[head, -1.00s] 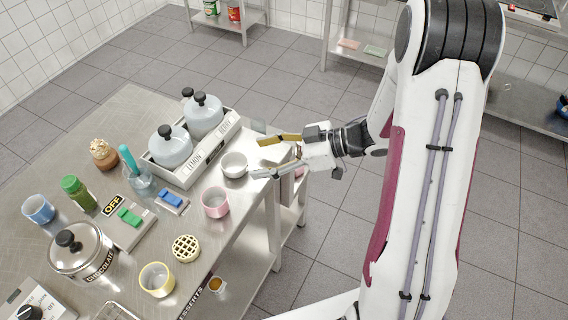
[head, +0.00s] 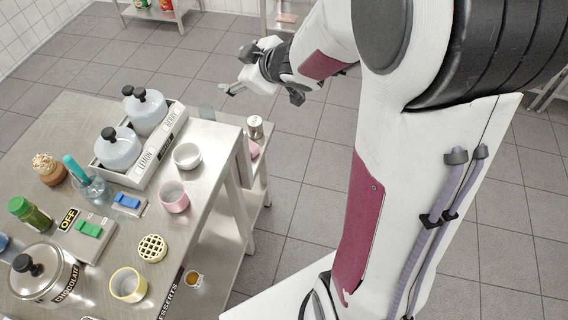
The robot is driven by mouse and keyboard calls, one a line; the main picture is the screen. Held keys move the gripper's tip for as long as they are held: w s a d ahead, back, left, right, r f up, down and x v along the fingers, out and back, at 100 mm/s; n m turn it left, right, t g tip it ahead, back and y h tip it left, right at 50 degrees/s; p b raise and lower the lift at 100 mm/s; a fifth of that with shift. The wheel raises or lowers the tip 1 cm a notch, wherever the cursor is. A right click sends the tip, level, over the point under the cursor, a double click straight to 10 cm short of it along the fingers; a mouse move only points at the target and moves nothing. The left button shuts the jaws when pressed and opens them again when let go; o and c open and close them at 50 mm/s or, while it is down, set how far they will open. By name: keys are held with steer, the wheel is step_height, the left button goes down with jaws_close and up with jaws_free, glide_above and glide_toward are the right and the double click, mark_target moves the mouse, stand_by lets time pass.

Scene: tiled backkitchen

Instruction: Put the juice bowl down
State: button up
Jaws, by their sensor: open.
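A small white bowl (head: 187,155), which looks like the juice bowl, stands upright on the steel table (head: 213,150) close to its right edge, beside the tray labelled LEMON and BERRY. Its contents cannot be made out. My gripper (head: 228,90) is open and empty, past the table's far right corner and clear of the bowl. Its fingers point left and are small in the head view.
The tray (head: 150,160) holds two lidded grey pots (head: 121,150). A pink cup (head: 174,197), a yellow waffle-like disc (head: 152,248) and a yellow cup (head: 128,285) stand nearer. A metal canister (head: 255,127) stands just right of the table top.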

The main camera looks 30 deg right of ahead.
steer(key=s+d+r+m+g+h, duration=0.1)
steer(key=s+d+r+m+h, duration=0.15)
steer(key=s, duration=0.35)
steer(key=s+d+r+m+h, duration=0.1)
steer(key=s+r+m+h, duration=0.25)
steer(key=s, duration=0.25)
steer(key=s+a+f+m+g+y, duration=0.1)
steer(key=s+a, duration=0.3)
steer(key=s, duration=0.5)
steer(key=s+a+m+g+y, duration=0.1)
steer(key=s+a+g+y, duration=0.2)
steer(key=s, duration=0.7)
steer(key=shift+a+f, duration=0.4)
steer(key=shift+a, duration=0.6)
steer(key=shift+o, duration=0.6)
steer(key=shift+s, duration=0.1)
steer(key=shift+d+m, duration=0.1)
steer(key=shift+m, duration=0.2)
